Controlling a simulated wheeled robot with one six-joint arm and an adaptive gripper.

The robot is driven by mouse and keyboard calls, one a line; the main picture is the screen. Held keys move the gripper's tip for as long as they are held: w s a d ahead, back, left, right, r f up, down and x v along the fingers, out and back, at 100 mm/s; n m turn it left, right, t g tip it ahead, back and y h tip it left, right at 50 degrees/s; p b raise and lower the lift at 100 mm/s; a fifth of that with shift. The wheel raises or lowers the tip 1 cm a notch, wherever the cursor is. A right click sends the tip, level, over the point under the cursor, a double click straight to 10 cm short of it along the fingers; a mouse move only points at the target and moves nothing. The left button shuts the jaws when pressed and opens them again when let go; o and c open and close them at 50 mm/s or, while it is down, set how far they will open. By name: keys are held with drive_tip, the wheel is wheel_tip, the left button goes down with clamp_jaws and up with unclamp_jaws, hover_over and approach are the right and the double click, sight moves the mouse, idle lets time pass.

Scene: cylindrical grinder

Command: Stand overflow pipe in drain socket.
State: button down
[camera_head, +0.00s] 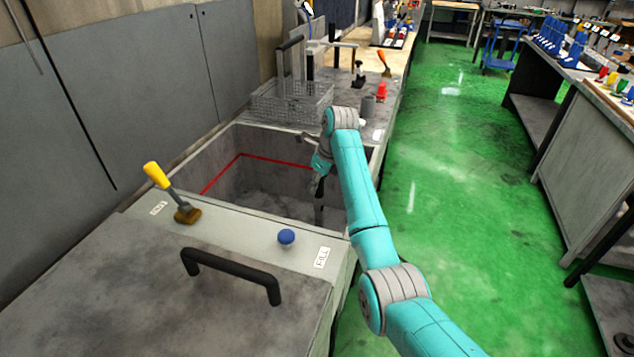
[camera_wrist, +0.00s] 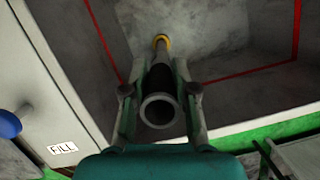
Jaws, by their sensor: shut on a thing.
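The overflow pipe (camera_wrist: 160,80) is a dark tube with a grey open rim toward the wrist camera. My gripper (camera_wrist: 160,92) is shut on it, one finger on each side near the rim. A yellow-orange ring (camera_wrist: 161,39) shows at the pipe's far end; I cannot tell if it belongs to the pipe or is the drain socket, or whether the end is seated. In the head view my gripper (camera_head: 318,180) points down into the open tank (camera_head: 225,185), and the pipe (camera_head: 319,208) hangs roughly upright near the tank's right wall. The socket is not clearly visible there.
A red line (camera_head: 270,158) runs around the tank's inner walls. On the near ledge are a yellow-handled brush (camera_head: 172,192), a blue knob (camera_head: 286,237) and a FILL label (camera_head: 322,257). A black handle (camera_head: 230,272) stands in front. A wire basket (camera_head: 290,103) sits behind the tank.

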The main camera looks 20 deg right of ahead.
sight(317, 196)
drive_tip(key=shift+f, duration=2.5)
idle(1.5)
drive_tip(key=c, duration=0.8)
unclamp_jaws()
drive_tip(key=shift+f, duration=0.1)
drive_tip(key=o, duration=0.5)
drive_tip(key=shift+c, duration=0.2)
drive_tip(key=shift+r, duration=5.05)
drive_tip(key=shift+s, duration=0.1)
